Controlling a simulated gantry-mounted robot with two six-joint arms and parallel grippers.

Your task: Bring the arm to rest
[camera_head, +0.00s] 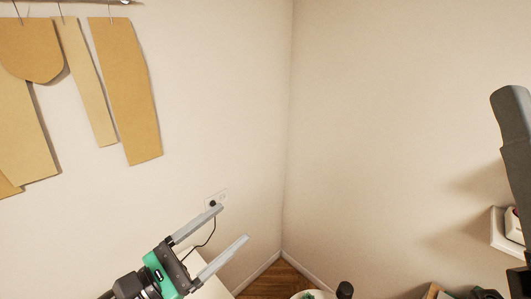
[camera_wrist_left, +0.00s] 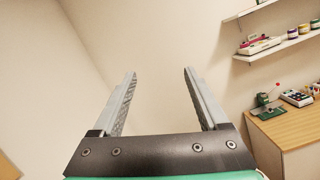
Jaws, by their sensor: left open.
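My left gripper (camera_head: 233,222) comes in from the lower left of the head view, with its green and black body and two long grey fingers pointing up and to the right. The fingers are apart with nothing between them. In the left wrist view the same gripper (camera_wrist_left: 160,72) shows its two ridged fingers spread in front of a bare wall. No task object is in its grasp. A grey rounded part at the right edge of the head view may belong to my right arm; no right gripper fingers show.
Paper pattern pieces (camera_head: 125,90) hang on the left wall. A wall socket (camera_head: 213,203) with a cord lies behind the left fingers. A wooden cabinet (camera_wrist_left: 292,130) and wall shelves (camera_wrist_left: 285,45) stand at the right of the wrist view. The room corner is clear.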

